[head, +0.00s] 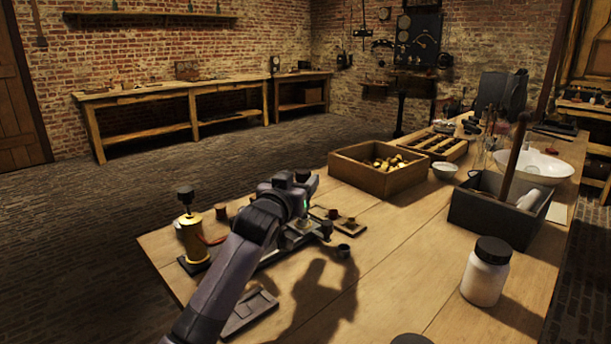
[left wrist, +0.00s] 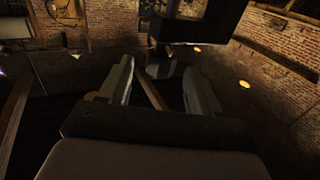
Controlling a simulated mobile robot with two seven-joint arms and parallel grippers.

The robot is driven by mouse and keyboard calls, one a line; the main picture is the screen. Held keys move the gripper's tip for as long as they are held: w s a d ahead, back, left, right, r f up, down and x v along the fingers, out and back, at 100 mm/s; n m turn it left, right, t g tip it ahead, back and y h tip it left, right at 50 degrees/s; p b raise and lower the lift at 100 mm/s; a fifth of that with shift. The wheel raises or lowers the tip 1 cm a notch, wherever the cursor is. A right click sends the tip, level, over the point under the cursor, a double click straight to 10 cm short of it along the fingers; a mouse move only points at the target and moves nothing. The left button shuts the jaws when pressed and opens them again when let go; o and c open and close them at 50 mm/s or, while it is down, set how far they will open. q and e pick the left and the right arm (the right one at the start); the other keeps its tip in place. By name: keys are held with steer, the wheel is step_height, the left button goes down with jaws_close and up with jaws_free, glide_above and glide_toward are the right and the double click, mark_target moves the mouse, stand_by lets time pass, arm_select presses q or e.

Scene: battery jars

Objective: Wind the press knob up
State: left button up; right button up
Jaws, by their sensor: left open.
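My left gripper (head: 306,184) is over the left part of the workbench, above a small grey metal device (head: 298,236) with a dark base. My arm and gripper hide much of this device, and I cannot make out a press knob on it for certain. In the left wrist view the two fingers of my left gripper (left wrist: 160,76) stand apart with nothing clearly held between them. A dark block (left wrist: 193,22) shows beyond the fingertips; I cannot tell whether it is the knob. My right gripper is not in view.
A brass cylinder with a black top (head: 193,238) stands left of my arm. A wooden box (head: 372,178) of brass pieces, a grey bin (head: 488,213) and a white jar with a black lid (head: 486,272) are to the right.

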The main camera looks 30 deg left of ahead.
mark_target(306, 171)
arm_select(q)
steer(key=shift+w+a+b, duration=0.15)
steer(key=shift+w+a, duration=0.05)
steer(key=shift+w, duration=1.25)
steer(key=shift+w+a+b, duration=0.15)
steer(key=shift+w, duration=1.25)
steer(key=c, duration=1)
